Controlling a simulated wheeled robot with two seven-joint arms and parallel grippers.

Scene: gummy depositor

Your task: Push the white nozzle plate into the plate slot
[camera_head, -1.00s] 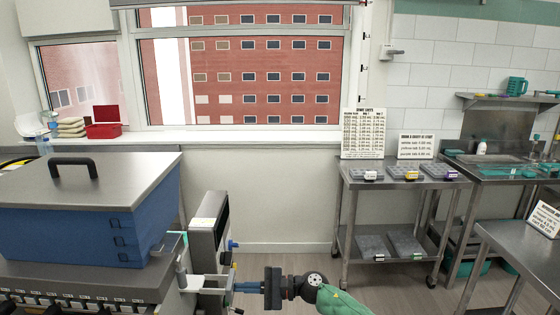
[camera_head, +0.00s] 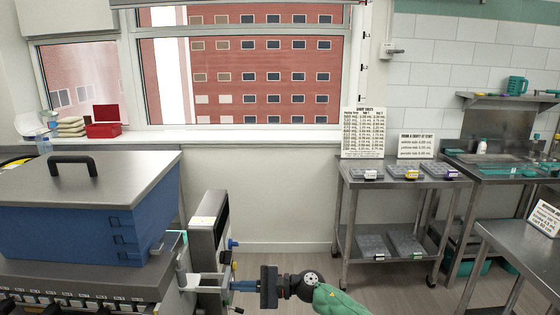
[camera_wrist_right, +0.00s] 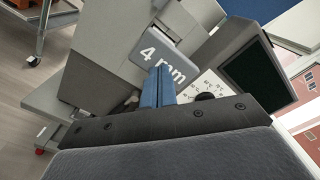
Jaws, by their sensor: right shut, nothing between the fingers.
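My right gripper (camera_head: 233,286) reaches in from the right at the bottom of the head view, beside the machine's right side. Its blue fingers (camera_wrist_right: 159,86) are shut with nothing between them. In the right wrist view the fingertips are at the lower edge of a pale grey plate end marked "4 mm" (camera_wrist_right: 167,55), seemingly against it. This looks like the end of the nozzle plate; a light piece (camera_head: 208,281) shows in front of the fingers in the head view. The slot opening is hidden from both views. My left gripper is out of view.
The depositor's blue hopper (camera_head: 60,225) with a grey lid stands at the left. A grey upright box (camera_head: 207,228) rises just behind the fingers. A steel table (camera_head: 395,185) with trays stands at the back right. Open floor lies between.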

